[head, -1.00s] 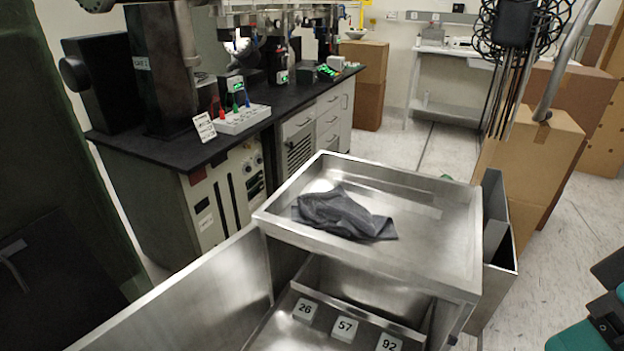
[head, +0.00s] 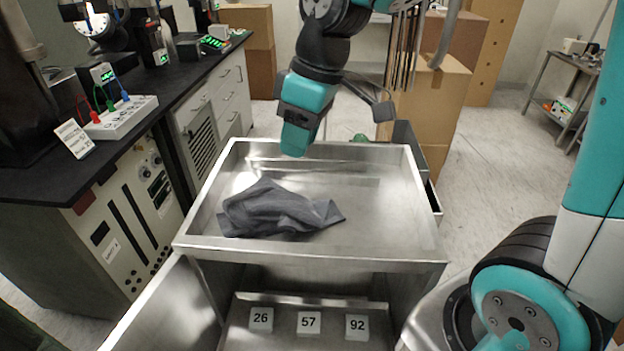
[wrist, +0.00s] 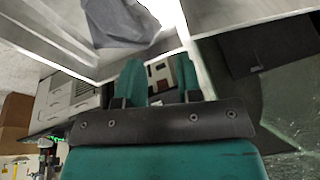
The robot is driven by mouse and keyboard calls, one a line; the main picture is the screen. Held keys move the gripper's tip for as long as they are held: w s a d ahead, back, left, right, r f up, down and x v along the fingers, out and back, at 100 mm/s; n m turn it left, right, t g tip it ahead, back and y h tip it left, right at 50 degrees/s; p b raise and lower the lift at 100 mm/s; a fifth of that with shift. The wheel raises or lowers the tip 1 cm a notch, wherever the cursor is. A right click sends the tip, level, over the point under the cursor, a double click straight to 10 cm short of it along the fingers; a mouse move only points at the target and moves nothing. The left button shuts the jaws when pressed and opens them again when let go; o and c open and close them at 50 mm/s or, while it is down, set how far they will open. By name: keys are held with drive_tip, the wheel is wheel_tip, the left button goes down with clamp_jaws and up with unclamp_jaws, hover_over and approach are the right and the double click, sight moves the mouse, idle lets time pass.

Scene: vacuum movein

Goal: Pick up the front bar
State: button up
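My gripper (head: 295,143) hangs above the back part of the steel cart top (head: 375,210) in the head view. In the wrist view its two teal fingers stand apart, with the space between the fingertips (wrist: 160,78) empty. A crumpled grey cloth (head: 272,210) lies on the cart top, left of centre, and shows in the wrist view (wrist: 120,22). Below, three white blocks marked 26 (head: 261,319), 57 (head: 309,322) and 92 (head: 357,327) sit side by side in an open steel compartment. I cannot make out which thing is the front bar.
A black-topped bench (head: 150,108) with instruments stands left of the cart. Cardboard boxes (head: 430,105) stand behind it on the right. An open steel panel (head: 172,310) sticks out at the cart's front left.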

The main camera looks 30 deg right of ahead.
drive_tip(key=w+d+f+n, duration=0.1)
drive_tip(key=w+d+f, duration=0.2)
drive_tip(key=w+d, duration=0.5)
drive_tip(key=n+h+b, duration=0.1)
drive_tip(key=h, duration=0.1)
approach(318, 174)
wheel_tip(318, 174, down, 4)
drive_tip(key=shift+a+p, duration=0.1)
drive_tip(key=shift+p, duration=0.45)
drive_tip(key=shift+w+a+f+p, duration=0.15)
drive_tip(key=shift+f+p, duration=0.1)
drive_tip(key=shift+f, duration=0.8)
drive_tip(key=shift+w+a+f+p, duration=0.1)
drive_tip(key=shift+w+f+p, duration=0.1)
drive_tip(key=shift+f, duration=0.85)
drive_tip(key=shift+w+a+f+p, duration=0.1)
drive_tip(key=shift+f+p, duration=0.15)
drive_tip(key=shift+f, duration=0.75)
drive_tip(key=shift+c, duration=0.5)
clamp_jaws()
